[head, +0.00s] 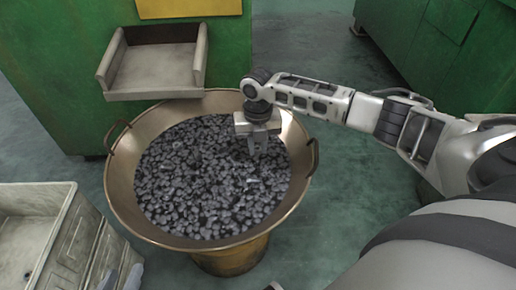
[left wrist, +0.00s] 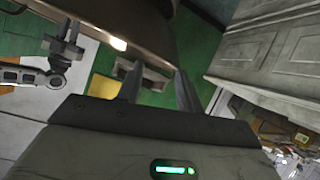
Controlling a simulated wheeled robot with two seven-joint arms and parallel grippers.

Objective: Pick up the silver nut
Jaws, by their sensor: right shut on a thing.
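Many small dark grey and silver nuts (head: 200,185) fill a wide copper-coloured bowl (head: 125,190); single nuts are hard to tell apart. My right gripper (head: 257,146) points down into the bowl's upper right part, its fingertips at the pile. It is shut on a nut, which is mostly hidden between the fingers. It also shows in the left wrist view (left wrist: 68,30), at the upper left. My left gripper (head: 121,278) is at the bottom left of the head view, beside the grey crate. In the left wrist view its two fingers (left wrist: 157,88) stand apart with nothing between them.
The bowl has side handles and stands on a yellowish base. A green machine (head: 50,70) with a beige chute tray (head: 153,94) stands behind it. A grey crate (head: 72,240) is at lower left. Green floor (head: 330,215) is clear right of the bowl.

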